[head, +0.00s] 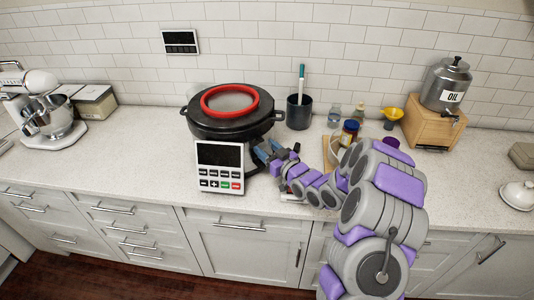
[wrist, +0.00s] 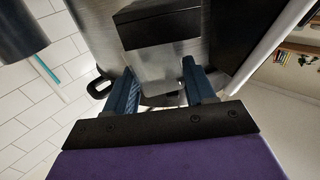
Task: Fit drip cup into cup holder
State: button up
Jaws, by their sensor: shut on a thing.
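My gripper (head: 268,153) is at the right side of the cooker (head: 222,128), a black round body with a red ring on its lid and a grey control panel in front. In the wrist view, the two blue fingers of my gripper (wrist: 160,88) are shut on a small translucent grey cup, the drip cup (wrist: 157,70). A black block, which looks like the cup holder (wrist: 157,24), is right beside the cup against the cooker's metal wall. The cup's edge meets or overlaps the block; I cannot tell how far it is inside. In the head view, cup and holder are hidden.
A dark utensil pot (head: 299,112) stands behind my gripper. Bottles, jars and a yellow funnel (head: 390,114) stand right of it, partly behind my arm. An oil dispenser (head: 444,85) is farther right. The counter (head: 137,150) is clear left of the cooker, up to the mixer (head: 50,110).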

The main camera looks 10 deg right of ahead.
jog(key=shift+s+a+f, duration=0.25)
jog(key=shift+a+f, duration=0.35)
jog(key=shift+f, duration=0.1)
jog(key=shift+c, duration=0.5)
jog(key=o, duration=1)
jog(key=shift+a+f, duration=0.1)
jog(key=shift+a, duration=0.1)
jog(key=o, duration=0.3)
jog(key=shift+w+f, duration=0.1)
jog(key=shift+w, duration=0.3)
jog(key=shift+o, duration=0.4)
jog(key=shift+s+d+r, duration=0.2)
jog(key=shift+d, duration=0.45)
jog(key=p+v, duration=0.1)
jog(key=v, duration=1)
jog(key=shift+s+a+r+p, duration=0.15)
jog(key=shift+s+r+p, duration=0.1)
jog(key=shift+s+p, duration=0.1)
